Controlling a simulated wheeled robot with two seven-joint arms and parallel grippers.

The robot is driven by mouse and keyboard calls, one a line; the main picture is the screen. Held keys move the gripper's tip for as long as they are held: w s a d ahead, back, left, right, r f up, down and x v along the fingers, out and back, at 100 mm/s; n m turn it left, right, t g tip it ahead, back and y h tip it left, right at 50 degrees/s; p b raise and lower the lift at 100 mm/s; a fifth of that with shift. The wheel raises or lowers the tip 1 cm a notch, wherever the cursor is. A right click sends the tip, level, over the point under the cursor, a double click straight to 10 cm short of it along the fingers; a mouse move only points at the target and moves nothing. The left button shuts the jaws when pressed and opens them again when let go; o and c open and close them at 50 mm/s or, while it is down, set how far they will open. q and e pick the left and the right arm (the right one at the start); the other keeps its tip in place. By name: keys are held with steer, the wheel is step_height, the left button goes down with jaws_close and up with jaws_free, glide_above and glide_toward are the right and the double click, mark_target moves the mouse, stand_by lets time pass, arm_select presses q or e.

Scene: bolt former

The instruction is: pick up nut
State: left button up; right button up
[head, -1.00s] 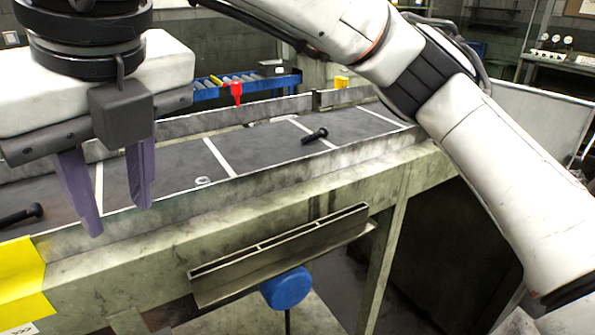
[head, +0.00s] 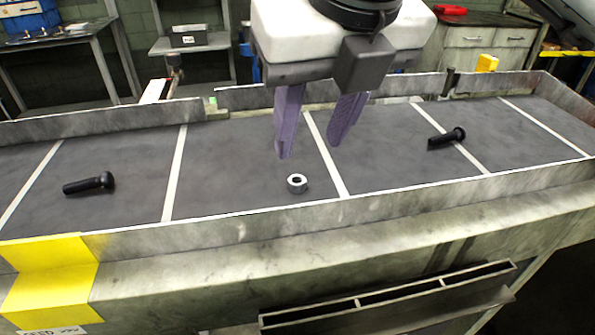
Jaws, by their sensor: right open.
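My left gripper does not show.
A black bolt (head: 90,184) lies on the belt at the left and another bolt (head: 447,138) at the right. Metal rails edge the belt. A yellow bracket (head: 50,275) covers the front left edge. A slotted metal tray (head: 385,300) hangs on the front.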

mark_target(298, 181)
steer(key=x, duration=0.3)
steer(key=shift+s+f, duration=0.1)
steer(key=shift+s, duration=0.2)
steer(key=p+x, duration=0.1)
steer(key=x, duration=0.2)
steer(key=shift+a+f, duration=0.15)
steer(key=shift+f, duration=0.15)
steer(key=shift+w+f, duration=0.1)
steer(key=shift+f, duration=0.25)
steer(key=shift+w+a+f, duration=0.1)
steer(key=shift+f, duration=0.1)
steer(key=c, duration=0.9)
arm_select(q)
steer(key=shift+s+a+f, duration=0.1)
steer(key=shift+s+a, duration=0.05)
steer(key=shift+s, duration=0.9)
arm_select(e)
jaws_close()
